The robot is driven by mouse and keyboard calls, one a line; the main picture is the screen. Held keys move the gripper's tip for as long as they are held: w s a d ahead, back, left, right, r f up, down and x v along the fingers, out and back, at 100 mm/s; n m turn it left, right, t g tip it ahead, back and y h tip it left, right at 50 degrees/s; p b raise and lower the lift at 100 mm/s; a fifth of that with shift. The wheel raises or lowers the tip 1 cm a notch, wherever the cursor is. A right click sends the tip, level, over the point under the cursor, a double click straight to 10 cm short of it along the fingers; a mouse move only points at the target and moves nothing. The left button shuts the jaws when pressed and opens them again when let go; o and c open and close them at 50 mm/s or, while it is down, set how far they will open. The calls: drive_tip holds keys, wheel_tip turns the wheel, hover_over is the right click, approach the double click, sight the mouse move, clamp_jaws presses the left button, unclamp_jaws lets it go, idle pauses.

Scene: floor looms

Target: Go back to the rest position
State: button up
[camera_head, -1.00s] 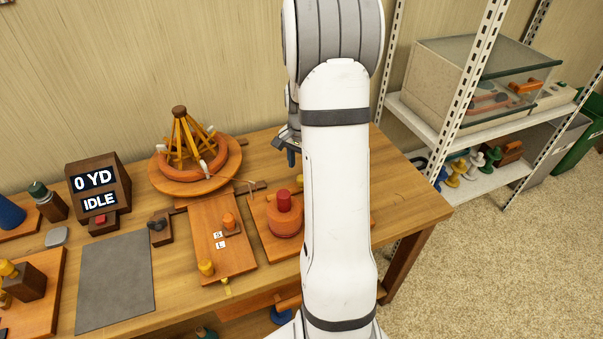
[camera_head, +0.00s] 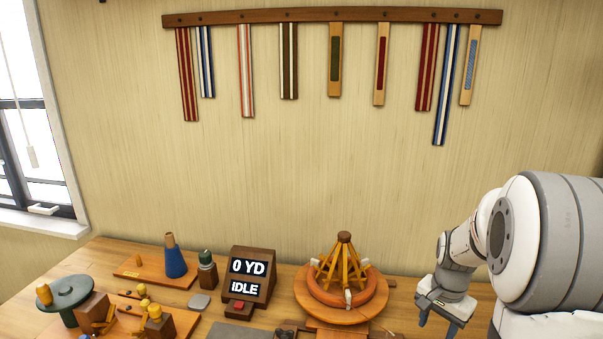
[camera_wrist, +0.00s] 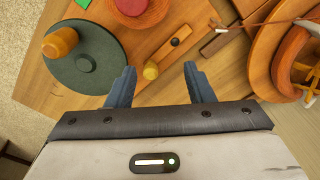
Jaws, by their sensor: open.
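My gripper (camera_head: 438,322) is at the lower right in the head view, beside the wooden yarn winder (camera_head: 343,275) and above the bench. In the wrist view its two blue fingers (camera_wrist: 160,88) stand apart with nothing held between them. My white arm fills the right edge of the head view.
The counter box (camera_head: 250,277) reads 0 YD and IDLE. A blue cone (camera_head: 174,261) stands on a wooden board at the back left. Woven straps hang from a wall rail (camera_head: 330,16). A window (camera_head: 30,120) is at the left.

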drive_tip(key=s+a+r+n+t, duration=0.1)
drive_tip(key=s+a+r+n, duration=0.3)
drive_tip(key=s+a, duration=0.3)
drive_tip(key=s+a+r+n+t, duration=0.1)
drive_tip(key=s+a+r+n, duration=0.3)
drive_tip(key=s+a+n, duration=0.2)
drive_tip(key=s+a, duration=0.2)
drive_tip(key=s, duration=0.1)
drive_tip(key=shift+a, duration=0.3)
drive_tip(key=shift+r, duration=0.1)
